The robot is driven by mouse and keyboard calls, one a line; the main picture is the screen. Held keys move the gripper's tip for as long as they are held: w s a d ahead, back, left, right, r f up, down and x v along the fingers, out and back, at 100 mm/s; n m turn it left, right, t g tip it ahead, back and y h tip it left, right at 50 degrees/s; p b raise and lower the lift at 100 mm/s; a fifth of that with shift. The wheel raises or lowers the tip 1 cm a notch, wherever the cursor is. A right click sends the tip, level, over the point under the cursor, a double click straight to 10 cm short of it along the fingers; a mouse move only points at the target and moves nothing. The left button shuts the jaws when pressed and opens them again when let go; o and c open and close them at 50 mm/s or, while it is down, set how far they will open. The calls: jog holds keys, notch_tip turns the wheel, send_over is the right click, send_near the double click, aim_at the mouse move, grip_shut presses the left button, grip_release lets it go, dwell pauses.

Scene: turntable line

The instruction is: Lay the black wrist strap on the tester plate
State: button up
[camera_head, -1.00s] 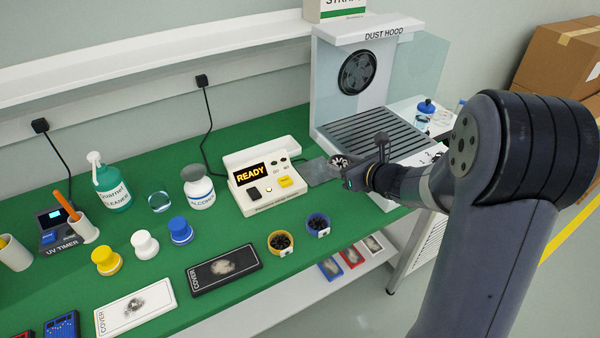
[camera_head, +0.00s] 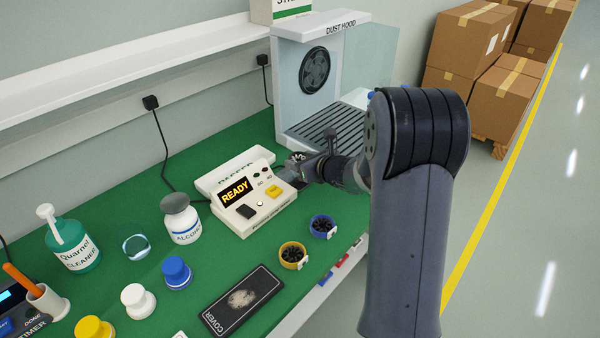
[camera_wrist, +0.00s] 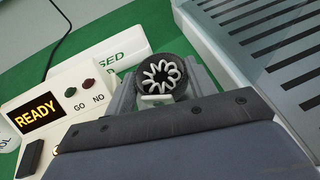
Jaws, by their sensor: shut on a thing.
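My gripper (camera_head: 302,166) is shut on the black wrist strap, a coiled black ring with white loops inside. The strap (camera_wrist: 161,76) shows between the grey jaws in the wrist view. In the head view my gripper is at the right end of the white tester (camera_head: 246,200), whose display reads READY. The tester (camera_wrist: 72,88) also shows at the left of the wrist view, with GO and NO lamps. I cannot make out the tester plate now; my gripper and wrist cover that spot. Whether the strap touches anything below is not clear.
The dust hood (camera_head: 318,75) with its slatted bed stands just behind and right of my gripper. A yellow coil (camera_head: 292,256) and a blue coil (camera_head: 322,227) lie at the front edge. An alcohol bottle (camera_head: 181,220) stands left of the tester.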

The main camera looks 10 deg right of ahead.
jog(key=shift+f, duration=1.8)
jog(key=shift+b, duration=0.3)
jog(key=shift+f, duration=0.2)
jog(key=o, duration=0.9)
jog(key=shift+r, duration=0.1)
jog(key=shift+o, duration=0.2)
jog(key=shift+r, duration=0.1)
jog(key=shift+s+r, duration=0.1)
jog(key=shift+r, duration=0.05)
jog(key=v, duration=1.2)
